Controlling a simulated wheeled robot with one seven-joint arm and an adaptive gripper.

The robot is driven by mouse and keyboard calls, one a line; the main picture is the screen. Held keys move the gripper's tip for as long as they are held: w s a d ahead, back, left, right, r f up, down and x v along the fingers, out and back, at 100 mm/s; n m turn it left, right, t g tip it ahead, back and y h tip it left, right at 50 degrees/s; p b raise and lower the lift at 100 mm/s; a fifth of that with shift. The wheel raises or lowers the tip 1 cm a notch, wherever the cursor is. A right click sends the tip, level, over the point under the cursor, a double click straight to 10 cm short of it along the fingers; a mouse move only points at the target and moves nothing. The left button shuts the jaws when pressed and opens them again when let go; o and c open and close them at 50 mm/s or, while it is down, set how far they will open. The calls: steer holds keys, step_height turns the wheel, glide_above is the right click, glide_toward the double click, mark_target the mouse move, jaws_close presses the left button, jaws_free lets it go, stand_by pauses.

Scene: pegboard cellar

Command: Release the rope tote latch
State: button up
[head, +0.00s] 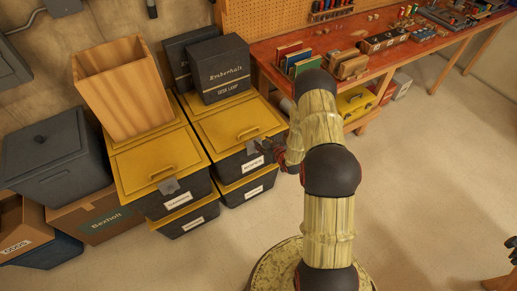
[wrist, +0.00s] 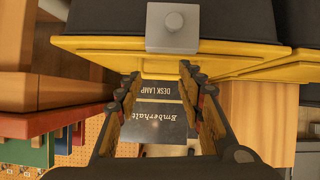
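Black totes with yellow lids stand in two stacks; their white labels are too small to read, so I cannot tell which says rope. My gripper (head: 266,144) is at the front of the upper right tote (head: 228,165), partly hidden by my arm. That tote's grey latch (head: 253,147) shows beside it. In the wrist view, a grey latch (wrist: 172,27) sits on the yellow lid edge (wrist: 90,45) of a dark tote. My gripper's fingers (wrist: 159,76) are apart with nothing between them, short of the latch in the picture. The upper left tote (head: 170,205) also has a grey latch (head: 169,186).
A black Emberhalt desk lamp box (head: 223,72) stands on the right stack, and a wooden bin (head: 123,92) on the left one. A red workbench (head: 375,62) is behind my arm. A grey lidded bin (head: 55,160) stands left.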

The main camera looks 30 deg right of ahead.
steer(key=s+a+f+t+p, duration=0.1)
steer(key=s+f+p, duration=0.1)
steer(key=s+f, duration=0.35)
steer(key=x, duration=0.8)
steer(key=shift+a+m+b, duration=0.3)
steer(key=shift+a+b, duration=0.05)
steer(key=shift+b, duration=0.05)
steer(key=shift+w+f, duration=0.1)
steer(key=shift+c, duration=0.4)
jaws_close()
